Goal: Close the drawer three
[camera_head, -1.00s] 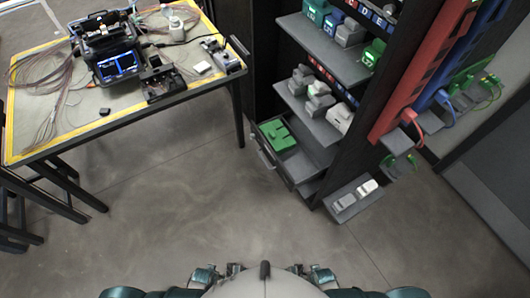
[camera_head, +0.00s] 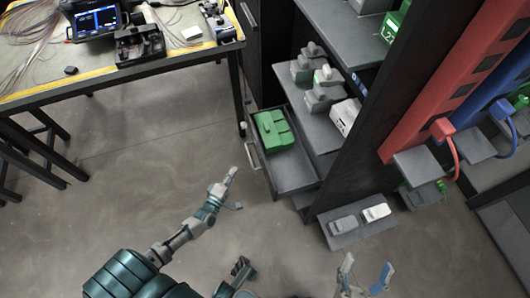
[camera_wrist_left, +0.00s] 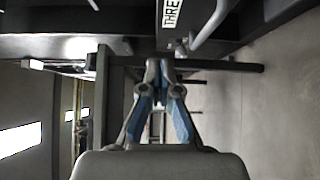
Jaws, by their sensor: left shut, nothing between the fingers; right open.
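The drawer (camera_head: 296,176) is pulled out at the foot of the dark rack in the head view, with a green block (camera_head: 273,130) inside. Its handle (camera_head: 252,160) runs along its left front side. In the left wrist view a white label reading THREE (camera_wrist_left: 171,14) is at the top, next to a bar handle (camera_wrist_left: 209,24). My left gripper (camera_head: 229,175) is shut and empty, just left of the drawer front, apart from it in the head view. Its blue fingers (camera_wrist_left: 165,66) point toward the drawer front in the wrist view. My right gripper (camera_head: 366,266) is open and empty at the bottom.
Shelves with grey devices (camera_head: 318,85) stand above the drawer. A low shelf (camera_head: 340,241) with two small devices sits at its right. A work table (camera_head: 110,80) stands at the upper left. The floor (camera_head: 140,150) left of the drawer is clear.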

